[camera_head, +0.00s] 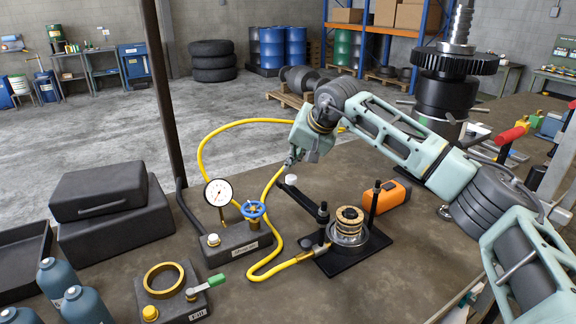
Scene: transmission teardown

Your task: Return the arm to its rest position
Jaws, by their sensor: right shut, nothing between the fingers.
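My right arm reaches in from the right side of the head view. Its gripper (291,161) hangs over the middle of the workbench, fingers pointing down, shut and empty. It is above and behind the black fixture (345,259), which has upright posts and carries a stack of brass-coloured rings (349,221). The gripper looks close to the yellow hose (276,184), but I cannot tell if they touch. My left gripper is not in view.
A gauge block with a blue valve wheel (253,209) and a green-handled fixture (207,287) stand front left. Dark cases (115,228) and blue-grey bottles (86,306) are at left. An orange box (393,197) sits under my arm. A geared shaft (455,62) stands back right.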

